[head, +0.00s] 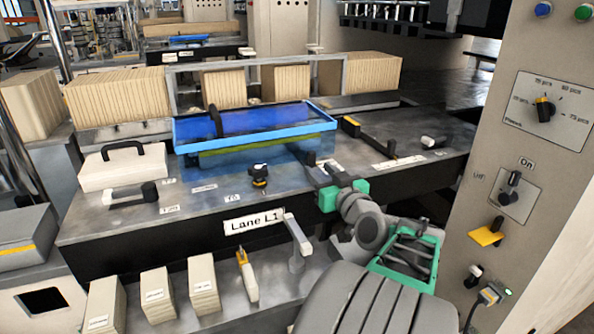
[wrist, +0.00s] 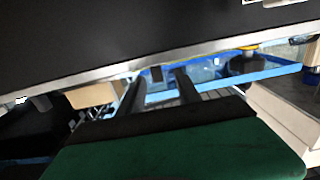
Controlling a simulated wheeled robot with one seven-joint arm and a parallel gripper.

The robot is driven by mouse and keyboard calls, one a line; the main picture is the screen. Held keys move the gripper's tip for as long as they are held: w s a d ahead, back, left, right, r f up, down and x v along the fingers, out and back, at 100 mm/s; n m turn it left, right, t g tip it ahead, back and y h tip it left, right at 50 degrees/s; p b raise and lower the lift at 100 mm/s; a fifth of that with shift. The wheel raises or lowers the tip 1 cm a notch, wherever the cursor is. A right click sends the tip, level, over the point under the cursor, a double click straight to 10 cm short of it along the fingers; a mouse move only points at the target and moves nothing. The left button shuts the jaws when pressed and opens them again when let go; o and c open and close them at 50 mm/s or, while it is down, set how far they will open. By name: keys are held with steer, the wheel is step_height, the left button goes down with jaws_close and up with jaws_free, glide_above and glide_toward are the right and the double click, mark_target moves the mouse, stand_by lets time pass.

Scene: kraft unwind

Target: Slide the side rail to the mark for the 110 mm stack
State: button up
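Small white scale labels lie along the table; one by the knob (head: 232,198) seems to read 70, and the others are too small to read. No 110 mark is legible. A yellow-green strip (head: 250,147) lies under the blue-framed cover (head: 255,138). I cannot tell for sure which part is the side rail.
A pale case (head: 122,168) stands at the table's left. A black bar (head: 368,140) with a yellow end lies to the right. In the wrist view a dark panel (wrist: 130,35) spans the top, close to the fingers. A control post (head: 520,160) stands at the right.

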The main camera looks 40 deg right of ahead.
mark_target(313, 159)
steer(key=shift+w+d+r+p, duration=0.4)
steer(key=shift+d+p, duration=0.05)
steer(key=shift+d, duration=0.05)
steer(key=p+x, duration=0.1)
steer(key=x, duration=0.5)
steer(key=shift+w+f, duration=0.1)
steer(key=shift+c, duration=0.3)
jaws_close()
stand_by(0.5)
